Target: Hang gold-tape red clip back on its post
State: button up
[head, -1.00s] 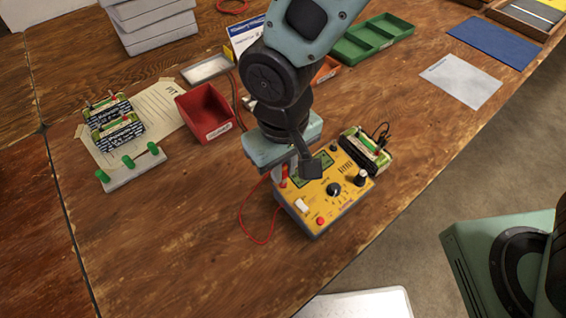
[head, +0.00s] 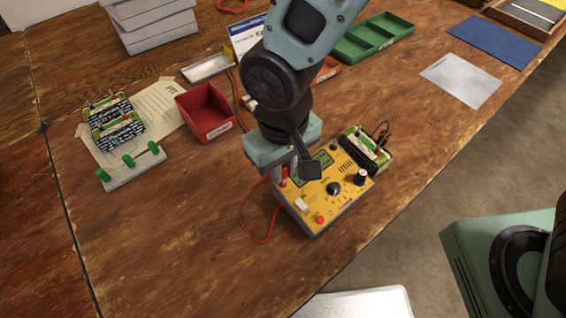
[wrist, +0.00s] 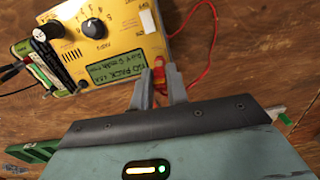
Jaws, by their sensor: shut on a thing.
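The yellow charger (head: 325,205) stands on the wooden bench, with a screen, knobs and buttons on its top. My gripper (head: 284,178) points down at the charger's left edge. In the wrist view my gripper (wrist: 159,78) is shut on the red clip (wrist: 158,74), which shows between the two fingers with a gold-yellow band. A bit of red also shows beside the fingers in the head view. A red lead (head: 242,215) loops from there over the bench. The clip's post cannot be made out, and I cannot tell whether the clip touches the charger.
A green battery pack (head: 366,150) sits against the charger's far right side. A red bin (head: 206,112) stands behind to the left. A white block with green clips (head: 132,166) and more packs (head: 113,123) lie further left.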

jog(key=o, duration=0.8)
jog(key=shift+o, duration=0.2)
jog(key=shift+o, duration=1)
jog(key=shift+r, duration=0.1)
jog(key=shift+r+p, duration=3.25)
jog(key=shift+r, duration=0.4)
